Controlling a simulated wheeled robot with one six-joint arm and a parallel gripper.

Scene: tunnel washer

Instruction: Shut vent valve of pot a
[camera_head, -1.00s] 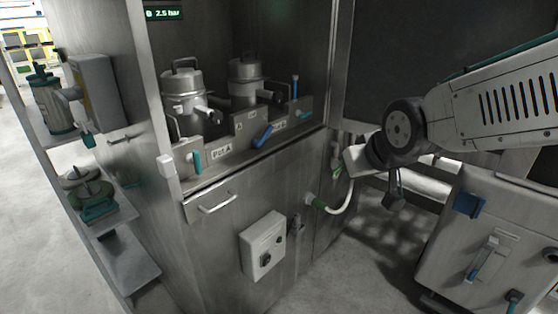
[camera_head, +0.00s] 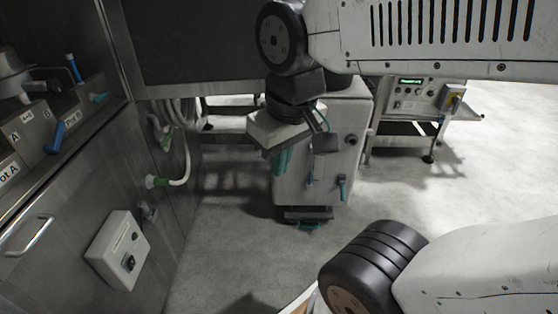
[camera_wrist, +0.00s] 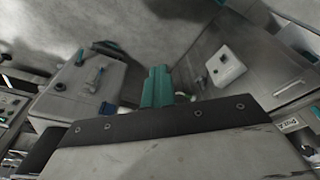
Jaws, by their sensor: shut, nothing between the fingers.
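My gripper (camera_head: 283,161) has teal fingers pressed together, empty, hanging in front of a grey cabinet to the right of the pot bench. The shut fingers also show in the wrist view (camera_wrist: 156,86). At the left edge of the head view is the pot bench panel (camera_head: 85,108), with a cut-off Pot A label (camera_head: 8,173). A blue lever (camera_head: 55,137) sticks out from it, well left of my gripper. Small labels sit above the lever; I cannot tell for certain which valve it belongs to. Pot A is out of view; part of another pot (camera_head: 10,65) shows.
A white switch box (camera_head: 117,250) and a drawer handle (camera_head: 28,236) stick out from the bench front. A white hose (camera_head: 183,165) hangs at its right. The grey cabinet (camera_head: 345,125) stands behind my gripper. Open floor lies to the right.

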